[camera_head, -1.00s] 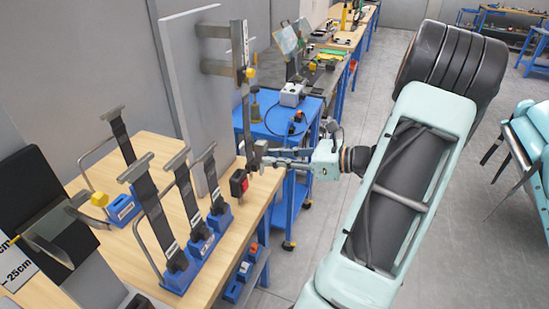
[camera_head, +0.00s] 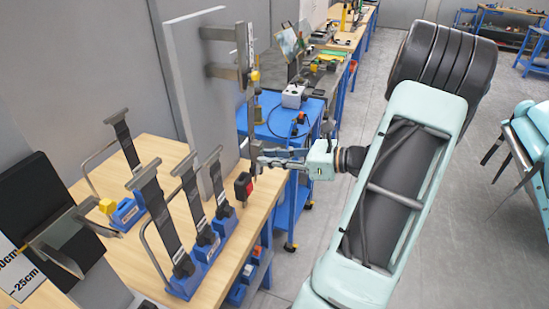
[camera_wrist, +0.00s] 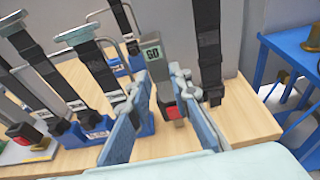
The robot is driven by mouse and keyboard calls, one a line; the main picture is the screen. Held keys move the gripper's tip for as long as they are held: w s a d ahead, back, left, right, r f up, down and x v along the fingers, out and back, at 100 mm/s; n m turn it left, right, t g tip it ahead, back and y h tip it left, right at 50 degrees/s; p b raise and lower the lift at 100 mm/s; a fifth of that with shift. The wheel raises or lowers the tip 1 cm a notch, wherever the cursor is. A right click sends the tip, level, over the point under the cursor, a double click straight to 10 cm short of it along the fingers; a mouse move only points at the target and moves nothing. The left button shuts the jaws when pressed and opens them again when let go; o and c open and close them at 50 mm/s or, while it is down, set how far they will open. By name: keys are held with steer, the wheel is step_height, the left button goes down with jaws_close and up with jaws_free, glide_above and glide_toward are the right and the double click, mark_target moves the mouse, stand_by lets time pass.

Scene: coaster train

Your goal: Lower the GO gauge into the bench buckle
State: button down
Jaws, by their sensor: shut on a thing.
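My gripper (camera_head: 256,156) is at the right end of the bench, shut on the GO gauge, a dark upright strip. The bench buckle (camera_head: 243,187), dark with a red button, is just below my fingers near the bench edge. It also shows in the wrist view (camera_wrist: 173,113), close under the gauge and beside my right finger.
Several T-topped gauges stand in a blue rack (camera_head: 187,283) to the left. A grey upright panel (camera_head: 190,90) with metal brackets (camera_head: 226,73) rises behind the buckle. A blue cart (camera_head: 272,118) stands behind, and a grey fixture (camera_head: 62,235) at the left.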

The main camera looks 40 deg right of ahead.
mark_target(258, 173)
steer(key=shift+r+x, duration=0.2)
steer(key=shift+x, duration=0.7)
steer(key=shift+r+x, duration=0.2)
steer(key=shift+x, duration=0.65)
steer(key=shift+r+x, duration=0.25)
steer(key=shift+x, duration=0.65)
steer(key=shift+f+b, duration=0.8)
steer(key=shift+f, duration=0.35)
steer(key=shift+f+b, duration=1.45)
steer(key=shift+f, duration=0.9)
steer(key=c, duration=1.7)
jaws_free()
steer(key=shift+s, duration=0.1)
steer(key=v, duration=1.2)
steer(key=shift+r, duration=0.1)
